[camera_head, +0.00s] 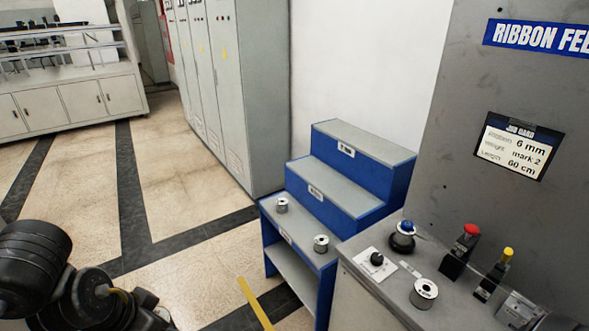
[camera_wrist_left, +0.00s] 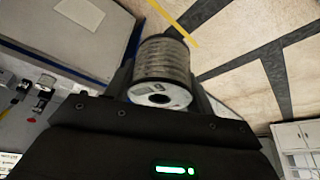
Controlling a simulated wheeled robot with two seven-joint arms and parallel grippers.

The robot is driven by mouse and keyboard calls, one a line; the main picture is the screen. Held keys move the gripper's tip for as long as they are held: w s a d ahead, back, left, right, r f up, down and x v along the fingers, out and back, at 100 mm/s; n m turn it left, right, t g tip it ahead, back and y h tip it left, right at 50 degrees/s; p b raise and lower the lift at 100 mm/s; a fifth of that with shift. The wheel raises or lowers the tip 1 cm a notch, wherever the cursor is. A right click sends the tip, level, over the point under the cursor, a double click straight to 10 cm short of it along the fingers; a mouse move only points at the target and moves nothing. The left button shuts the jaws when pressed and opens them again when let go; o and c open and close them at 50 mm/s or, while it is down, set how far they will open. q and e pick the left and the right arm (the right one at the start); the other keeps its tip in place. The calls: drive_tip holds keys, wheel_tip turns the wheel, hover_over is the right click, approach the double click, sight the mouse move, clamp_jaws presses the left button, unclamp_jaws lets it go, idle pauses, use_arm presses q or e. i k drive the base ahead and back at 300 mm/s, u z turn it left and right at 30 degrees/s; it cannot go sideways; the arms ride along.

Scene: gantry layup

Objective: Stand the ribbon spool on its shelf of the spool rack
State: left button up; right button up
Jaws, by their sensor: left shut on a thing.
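My left gripper (camera_wrist_left: 162,88) is shut on a ribbon spool (camera_wrist_left: 163,62), with one dark finger on each side of it. The spool has grey windings, a pale end face and a dark centre hole. In the head view my left arm is at the lower left, and neither its fingertips nor the held spool can be made out. The spool rack (camera_head: 318,216) is blue with stepped grey shelves and small white labels. Its top shelf (camera_head: 364,140) and middle shelf (camera_head: 335,183) are bare. The lowest step carries two spools (camera_head: 282,205) (camera_head: 321,243). My right gripper is not in view.
A machine with a job card (camera_head: 515,146) stands right of the rack. Its ledge holds another spool (camera_head: 424,293), a black knob (camera_head: 376,259), a blue-topped button (camera_head: 402,236) and red and yellow-topped parts. Grey cabinets (camera_head: 238,90) stand behind. Floor left of the rack is clear.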

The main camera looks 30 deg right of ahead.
sight(320, 177)
drive_tip(key=i, duration=2.6)
drive_tip(key=z, duration=3.4)
drive_tip(key=i, duration=0.5)
